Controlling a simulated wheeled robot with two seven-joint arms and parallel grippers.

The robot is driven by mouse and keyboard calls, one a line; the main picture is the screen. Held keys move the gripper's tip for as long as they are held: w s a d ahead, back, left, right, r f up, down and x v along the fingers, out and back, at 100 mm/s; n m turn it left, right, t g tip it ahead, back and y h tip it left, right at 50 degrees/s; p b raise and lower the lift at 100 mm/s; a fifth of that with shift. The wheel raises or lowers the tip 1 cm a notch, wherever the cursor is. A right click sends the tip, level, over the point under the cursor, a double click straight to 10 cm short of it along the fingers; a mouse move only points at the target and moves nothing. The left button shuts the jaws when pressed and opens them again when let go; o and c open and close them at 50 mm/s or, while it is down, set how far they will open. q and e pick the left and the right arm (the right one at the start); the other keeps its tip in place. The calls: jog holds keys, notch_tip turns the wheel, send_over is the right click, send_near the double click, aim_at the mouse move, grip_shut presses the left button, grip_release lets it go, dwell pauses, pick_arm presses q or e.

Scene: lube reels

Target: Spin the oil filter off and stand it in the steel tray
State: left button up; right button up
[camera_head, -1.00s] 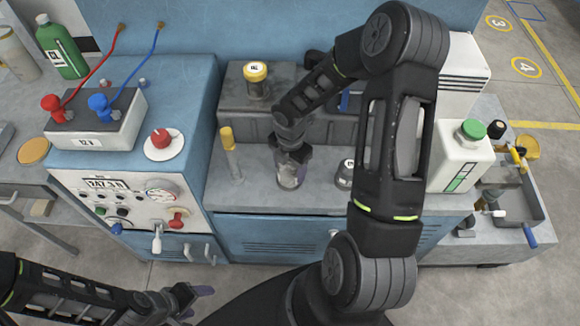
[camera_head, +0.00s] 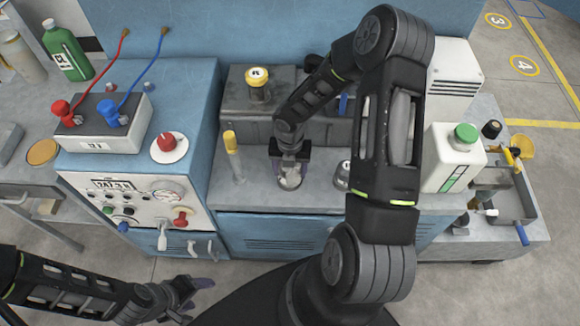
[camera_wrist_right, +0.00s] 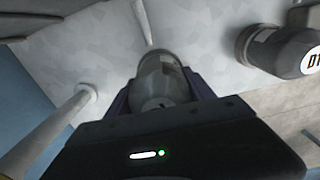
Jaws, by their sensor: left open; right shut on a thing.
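The oil filter appears to be the grey canister (camera_head: 290,180) at the front of the grey bench ledge. It also shows in the right wrist view (camera_wrist_right: 163,78), between the fingers. My right gripper (camera_head: 290,165) points down and is shut around its sides. The canister looks upright; its lower end is hidden, so I cannot tell whether it is seated. The steel tray (camera_head: 512,206) appears to be the grey shallow one on the low bench at far right. My left gripper (camera_head: 192,291) is open and empty at lower left, away from the bench.
A yellow-tipped post (camera_head: 232,152) stands left of the right gripper. A dark labelled canister (camera_head: 343,174) stands close on its right. A yellow-capped jar (camera_head: 258,83) sits on the block behind. A white green-capped jug (camera_head: 453,160) stands between my right arm and the tray.

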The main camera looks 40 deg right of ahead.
jog(key=shift+s+n+p, duration=0.25)
jog(key=shift+n+p, duration=0.45)
jog(key=shift+n, duration=0.5)
jog(key=shift+f+n, duration=0.2)
jog(key=shift+n, duration=0.3)
jog(key=shift+a, duration=0.1)
jog(key=o, duration=1.6)
jog(key=shift+w+f, duration=0.1)
jog(key=shift+w, duration=0.1)
jog(key=shift+o, duration=0.9)
